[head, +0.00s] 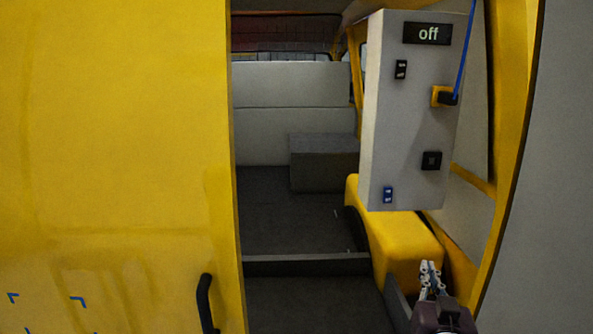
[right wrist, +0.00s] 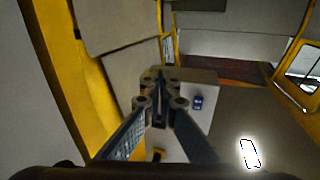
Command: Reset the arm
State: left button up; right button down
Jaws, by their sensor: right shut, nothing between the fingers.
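My right gripper (head: 430,276) is at the lower right of the head view, below the grey control box (head: 408,120). In the right wrist view the same gripper (right wrist: 160,112) has its fingers together at the tips, with nothing between them. The box carries a display (head: 428,34) reading "off", a black switch (head: 401,69), a yellow and black socket part (head: 443,97) with a blue cable (head: 465,50), a black square part (head: 431,160) and a blue switch (head: 388,195). The gripper is apart from the box. My left gripper is not in view.
A yellow van door panel (head: 120,150) with a black handle (head: 205,302) fills the left. The van's dark floor (head: 290,215) is open, with a grey block (head: 323,162) at the back. A yellow wheel housing (head: 405,240) lies under the box. A yellow door frame (head: 515,120) stands at the right.

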jog(key=s+a+f+n+g+y, duration=0.15)
jog(key=s+f+g, duration=0.25)
jog(key=s+f, duration=0.55)
jog(key=s+a+f+n+g+y, duration=0.15)
jog(key=s+f+g, duration=0.35)
jog(key=f, duration=0.7)
jog(key=s+a+f+n+g+y, duration=0.15)
jog(key=s+f, duration=0.25)
jog(key=s, duration=0.6)
jog(key=s+a+f+n+g, duration=0.1)
jog(key=s+a+f+g, duration=0.25)
jog(key=s, duration=0.65)
notch_tip(320, 180, down, 25)
jog(key=s+g, duration=0.1)
jog(key=s+d+f+g, duration=0.1)
jog(key=s+d+f, duration=0.2)
jog(key=s+f, duration=1.4)
jog(key=shift+s+f, duration=0.4)
jog(key=shift+s, duration=0.1)
